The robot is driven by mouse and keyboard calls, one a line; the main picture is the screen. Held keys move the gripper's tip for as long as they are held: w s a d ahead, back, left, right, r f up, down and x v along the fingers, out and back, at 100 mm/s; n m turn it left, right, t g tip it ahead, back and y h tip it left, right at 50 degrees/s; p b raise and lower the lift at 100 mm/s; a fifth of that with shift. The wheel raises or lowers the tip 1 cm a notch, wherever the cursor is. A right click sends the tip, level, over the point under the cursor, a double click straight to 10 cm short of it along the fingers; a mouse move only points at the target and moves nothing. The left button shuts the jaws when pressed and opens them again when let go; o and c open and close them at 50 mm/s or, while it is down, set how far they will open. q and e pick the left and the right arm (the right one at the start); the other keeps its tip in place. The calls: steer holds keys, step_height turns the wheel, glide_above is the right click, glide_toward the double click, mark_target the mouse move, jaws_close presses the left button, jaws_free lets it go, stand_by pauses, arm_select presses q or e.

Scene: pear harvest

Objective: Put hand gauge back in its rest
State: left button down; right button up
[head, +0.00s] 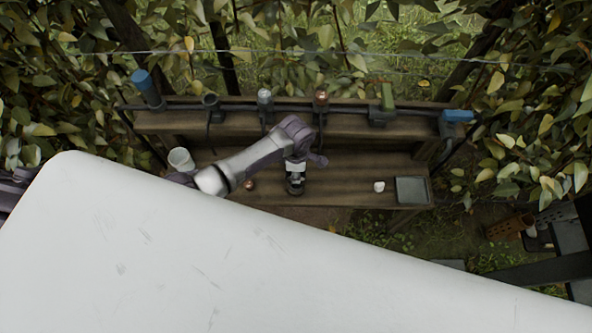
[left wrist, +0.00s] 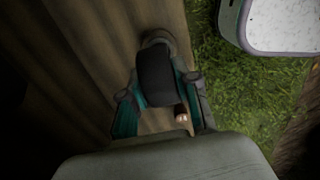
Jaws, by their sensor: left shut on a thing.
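My left gripper (head: 295,186) reaches down over the lower board of the wooden bench. In the left wrist view, my left gripper (left wrist: 160,110) has its teal fingers on either side of a dark, thick, rounded thing (left wrist: 155,75). It looks like the hand gauge, but its face is hidden. A rail along the back of the bench holds several tools in rests. One ring-shaped rest (head: 212,103) at the left looks empty; I cannot tell for sure that it is the gauge's. My right gripper is not in view.
The rail holds a blue-handled tool (head: 145,86), a silver-topped tool (head: 265,97), a copper-topped tool (head: 320,98), a green block (head: 387,97) and a blue tool (head: 457,116). A white bucket (head: 181,160), a white cup (head: 379,186) and a grey tray (head: 412,179) stand lower. Wires cross behind.

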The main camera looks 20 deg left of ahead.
arm_select(q)
steer(key=shift+f, duration=0.15)
steer(key=c, duration=0.8)
jaws_free()
steer(key=shift+o, duration=0.2)
step_height(320, 180, up, 12)
